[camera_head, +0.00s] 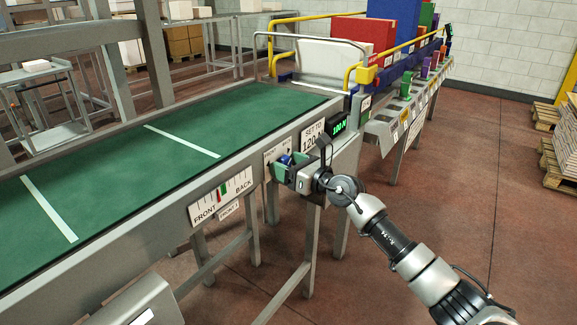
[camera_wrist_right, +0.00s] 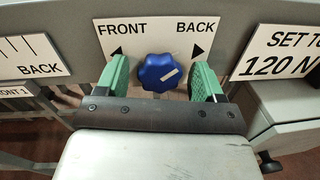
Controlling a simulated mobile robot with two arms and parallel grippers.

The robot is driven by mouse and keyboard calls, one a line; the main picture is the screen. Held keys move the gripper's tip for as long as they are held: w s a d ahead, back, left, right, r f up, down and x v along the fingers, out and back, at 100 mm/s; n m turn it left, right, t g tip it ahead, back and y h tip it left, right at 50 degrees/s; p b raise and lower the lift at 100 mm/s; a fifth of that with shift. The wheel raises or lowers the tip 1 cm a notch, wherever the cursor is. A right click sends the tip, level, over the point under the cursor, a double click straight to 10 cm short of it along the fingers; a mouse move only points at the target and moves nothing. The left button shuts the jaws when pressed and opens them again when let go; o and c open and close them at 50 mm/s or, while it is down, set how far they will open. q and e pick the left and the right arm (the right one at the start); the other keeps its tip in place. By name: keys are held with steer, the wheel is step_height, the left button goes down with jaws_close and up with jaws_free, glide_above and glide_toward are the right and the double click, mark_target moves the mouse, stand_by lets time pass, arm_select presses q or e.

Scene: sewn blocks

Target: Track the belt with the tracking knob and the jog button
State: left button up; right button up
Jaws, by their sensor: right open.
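The blue tracking knob (camera_wrist_right: 159,73) sits on a white plate marked FRONT and BACK (camera_wrist_right: 225,40); its white pointer line leans to the upper right. My right gripper (camera_wrist_right: 161,78) is open, its green fingers on either side of the knob with gaps. In the head view my right gripper (camera_head: 285,168) is at the conveyor's side, and the knob is mostly hidden. The green belt (camera_head: 110,160) carries white cross lines. A FRONT/BACK scale (camera_head: 221,195) on the side rail has green and red marks. I cannot make out a jog button. My left gripper is not in view.
A display (camera_head: 339,127) reads about 100 N beside a sign (camera_head: 313,136) saying SET TO 120 N. A grey box (camera_head: 140,308) stands at the bottom left. Conveyor legs (camera_head: 310,220) are below the gripper. Red floor (camera_head: 465,180) is open to the right.

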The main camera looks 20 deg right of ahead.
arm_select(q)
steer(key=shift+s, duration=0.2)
arm_select(e)
steer(key=shift+c, duration=0.4)
steer(key=c, duration=0.8)
steer(key=shift+r, duration=0.15)
steer(key=p, duration=0.1)
steer(key=m+p, duration=0.1)
steer(key=p, duration=0.1)
steer(key=shift+r+m, duration=0.25)
steer(key=shift+m, duration=0.05)
steer(key=m+p, duration=0.2)
steer(key=p, duration=0.1)
steer(key=shift+f, duration=0.1)
steer(key=shift+f+m+p, duration=0.15)
steer(key=shift+m+p, duration=0.35)
steer(key=shift+m, duration=0.1)
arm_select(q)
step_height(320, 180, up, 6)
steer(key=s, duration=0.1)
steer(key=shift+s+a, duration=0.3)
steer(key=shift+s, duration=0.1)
arm_select(e)
steer(key=shift+f, duration=0.1)
steer(key=o, duration=0.9)
